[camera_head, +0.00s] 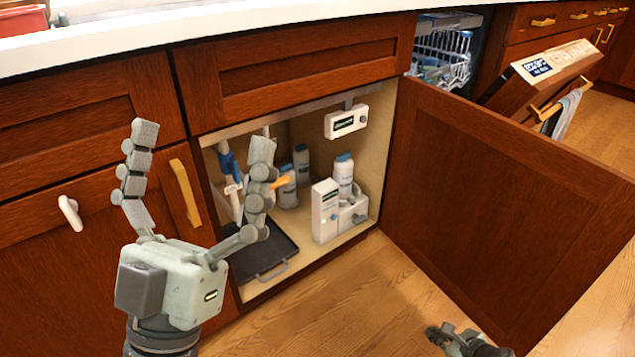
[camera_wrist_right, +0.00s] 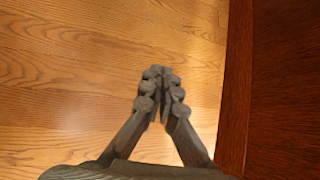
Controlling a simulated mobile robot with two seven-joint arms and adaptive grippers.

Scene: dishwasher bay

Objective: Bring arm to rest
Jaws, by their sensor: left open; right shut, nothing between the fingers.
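My left gripper (camera_head: 202,140) is open and empty, its fingers spread wide in front of the cabinet below the counter. Its right finger covers part of the open cabinet's inside. My right gripper (camera_head: 432,332) is low at the bottom edge of the head view, over the wood floor and near the open door. In the right wrist view its fingers (camera_wrist_right: 160,72) are together with nothing between them, above bare floor.
The open cabinet door (camera_head: 510,190) stands out to the right, close beside my right gripper (camera_wrist_right: 275,90). Inside the cabinet are bottles (camera_head: 343,172), a white dispenser box (camera_head: 325,208) and a black tray (camera_head: 262,255). A dishwasher door (camera_head: 540,80) is open at the back right. Floor (camera_head: 330,310) is clear.

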